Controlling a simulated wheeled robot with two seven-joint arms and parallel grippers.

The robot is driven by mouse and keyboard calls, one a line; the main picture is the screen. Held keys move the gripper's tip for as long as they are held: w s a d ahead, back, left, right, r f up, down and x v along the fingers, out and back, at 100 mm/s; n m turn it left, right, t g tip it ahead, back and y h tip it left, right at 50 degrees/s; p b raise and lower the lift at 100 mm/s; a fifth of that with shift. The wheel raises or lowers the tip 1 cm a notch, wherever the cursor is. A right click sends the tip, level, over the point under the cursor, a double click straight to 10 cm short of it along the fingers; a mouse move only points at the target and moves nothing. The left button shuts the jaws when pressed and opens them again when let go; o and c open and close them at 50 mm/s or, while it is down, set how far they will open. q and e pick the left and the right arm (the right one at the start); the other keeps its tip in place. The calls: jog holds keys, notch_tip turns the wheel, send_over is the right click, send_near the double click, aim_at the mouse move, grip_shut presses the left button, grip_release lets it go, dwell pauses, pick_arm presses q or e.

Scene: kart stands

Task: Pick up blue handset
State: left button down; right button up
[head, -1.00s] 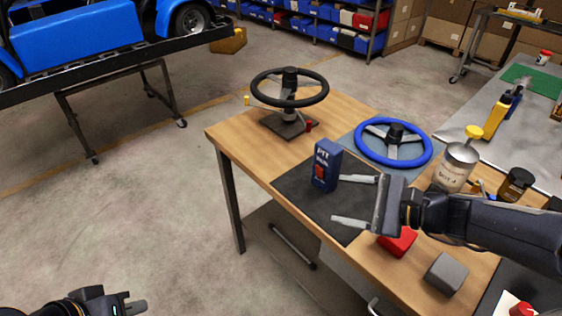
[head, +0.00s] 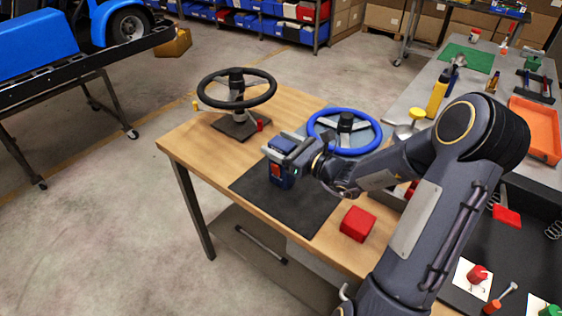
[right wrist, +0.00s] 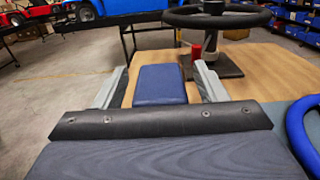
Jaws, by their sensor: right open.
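The blue handset (head: 281,178) stands upright on a black mat (head: 300,212) on the wooden bench, with a red patch on its front. In the right wrist view its blue top (right wrist: 161,84) lies between the two grey fingers. My right gripper (head: 282,152) is open around the handset's upper part, one finger on each side. The wrist view shows a small gap at each side. The gripper hides some of the handset in the head view. My left gripper is out of view.
A black steering wheel (head: 237,90) on a stand is behind the handset, with a small red cylinder (head: 260,125) at its base. A blue steering wheel (head: 344,129) lies to the right. A red block (head: 358,223) sits nearer. Bare bench is left.

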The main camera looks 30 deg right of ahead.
jog(key=shift+w+a, duration=0.25)
jog(key=shift+w, duration=0.35)
grip_shut()
